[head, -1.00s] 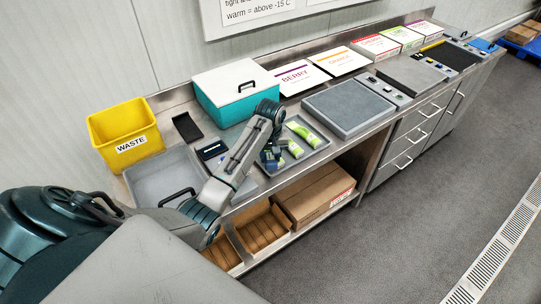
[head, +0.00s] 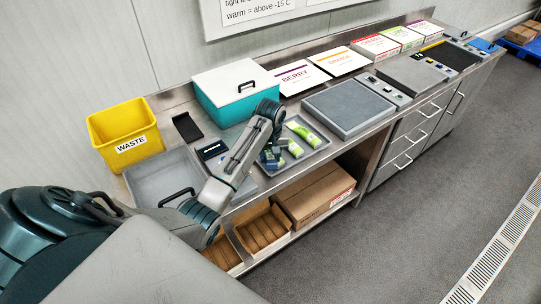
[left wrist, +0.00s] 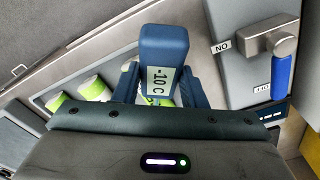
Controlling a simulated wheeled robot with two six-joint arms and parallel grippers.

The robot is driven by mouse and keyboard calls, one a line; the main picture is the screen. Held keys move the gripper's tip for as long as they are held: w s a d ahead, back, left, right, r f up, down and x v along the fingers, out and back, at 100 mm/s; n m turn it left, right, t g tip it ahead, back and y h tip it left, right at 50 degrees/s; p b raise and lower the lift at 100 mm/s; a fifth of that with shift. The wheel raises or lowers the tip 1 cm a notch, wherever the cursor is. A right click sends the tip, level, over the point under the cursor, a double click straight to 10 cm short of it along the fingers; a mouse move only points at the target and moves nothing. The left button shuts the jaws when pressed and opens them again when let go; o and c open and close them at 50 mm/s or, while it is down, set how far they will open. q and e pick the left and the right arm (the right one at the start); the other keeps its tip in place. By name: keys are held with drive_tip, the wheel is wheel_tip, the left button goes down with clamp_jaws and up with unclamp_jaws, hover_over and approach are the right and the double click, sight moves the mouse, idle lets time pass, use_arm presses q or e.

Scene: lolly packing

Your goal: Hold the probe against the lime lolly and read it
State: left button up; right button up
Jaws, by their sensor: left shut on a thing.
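My left gripper (head: 270,160) is shut on a blue probe (left wrist: 164,48), over the left part of a small grey tray (head: 322,148). The probe's display shows -10 C in the left wrist view. Green-and-white wrapped lollies (head: 304,134) lie in the tray; some also show in the left wrist view (left wrist: 95,88), left of the probe and partly behind it. The probe's tip is hidden behind its body, so I cannot tell whether it touches a lolly. My right gripper is not in view.
A yellow waste bin (head: 124,131), an empty grey tray (head: 163,180) and a teal box with a white lid (head: 235,103) stand around my left arm. Berry (head: 296,78) and orange (head: 338,61) cards lie behind. A flat grey plate (head: 348,107) is right of the lollies.

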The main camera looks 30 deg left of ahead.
sight(270, 157)
use_arm(q)
drive_tip(key=shift+r, duration=0.1)
idle(0.4)
drive_tip(key=shift+r, duration=3.4)
